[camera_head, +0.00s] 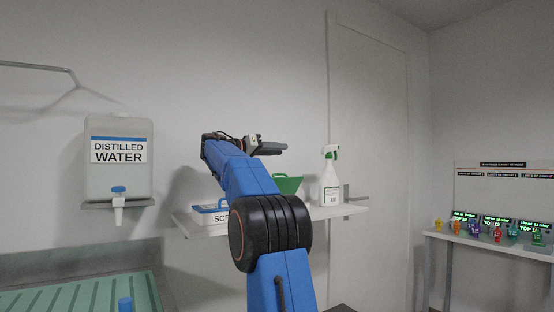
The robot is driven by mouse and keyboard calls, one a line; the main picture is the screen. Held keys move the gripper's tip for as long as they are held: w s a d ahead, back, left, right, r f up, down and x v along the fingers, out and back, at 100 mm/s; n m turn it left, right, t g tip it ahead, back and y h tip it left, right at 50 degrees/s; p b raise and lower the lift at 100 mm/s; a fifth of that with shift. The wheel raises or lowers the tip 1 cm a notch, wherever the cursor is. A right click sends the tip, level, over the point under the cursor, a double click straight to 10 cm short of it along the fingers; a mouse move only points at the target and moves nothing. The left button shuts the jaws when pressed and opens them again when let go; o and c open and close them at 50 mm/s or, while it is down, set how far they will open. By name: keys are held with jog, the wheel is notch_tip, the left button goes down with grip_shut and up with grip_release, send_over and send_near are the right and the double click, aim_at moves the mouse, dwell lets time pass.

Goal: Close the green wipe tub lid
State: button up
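The green wipe tub's lid (287,184) shows on the wall shelf, just right of my blue arm. It looks raised at a tilt. My arm hides most of the tub below and to the left of it. My gripper (275,147) is above and slightly left of the green lid, apart from it in the picture, and points to the right. I cannot tell whether its fingers are open or shut.
A white spray bottle (330,180) with a green trigger stands right of the tub on the shelf (345,211). A blue-topped box (209,215) is at the shelf's left. A distilled water container (119,178) hangs at left. Several small coloured items stand on the far-right table (450,237).

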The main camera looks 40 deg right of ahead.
jog(key=shift+r, duration=0.1)
jog(key=shift+w+a, duration=0.1)
jog(key=shift+a, duration=0.05)
grip_shut()
jog(key=w+a+f+m+y, duration=0.1)
jog(key=w+a+m+y, duration=0.3)
jog(key=a, duration=0.6)
jog(key=n+h, duration=0.1)
jog(key=n, duration=0.1)
send_over(277, 185)
jog(key=w, duration=0.3)
jog(key=shift+g, duration=0.4)
jog(key=shift+s+a+f, duration=0.1)
jog(key=shift+f, duration=1.5)
jog(key=shift+s+a+f, duration=0.1)
jog(key=shift+f, duration=1.5)
